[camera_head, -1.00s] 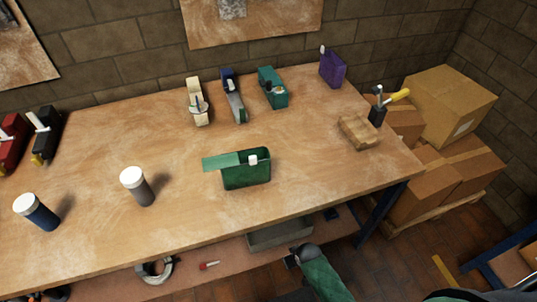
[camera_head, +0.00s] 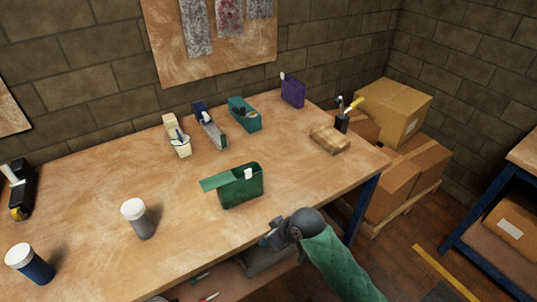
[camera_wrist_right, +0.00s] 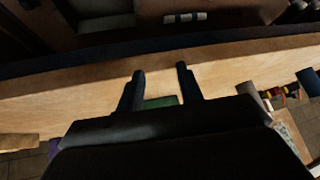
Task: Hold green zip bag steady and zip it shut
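The green zip bag (camera_head: 241,190) stands upright on the workbench near its front edge. A lighter green flap (camera_head: 216,182) sticks out from its left side, and a small white tab (camera_head: 248,174) shows near the top right. My right gripper (camera_head: 268,238) is at the front edge of the bench, in front and to the right of the bag, apart from it. In the right wrist view its two dark fingers (camera_wrist_right: 160,72) are spread with nothing held, and a piece of green (camera_wrist_right: 160,102) shows between them. My left gripper is out of view.
The workbench (camera_head: 100,205) has free room around the bag. A grey white-capped cylinder (camera_head: 138,219) stands to its left. Several pouches, including a purple one (camera_head: 293,91), line the back. A wooden block (camera_head: 329,139) lies right, with cardboard boxes (camera_head: 390,115) beyond the bench.

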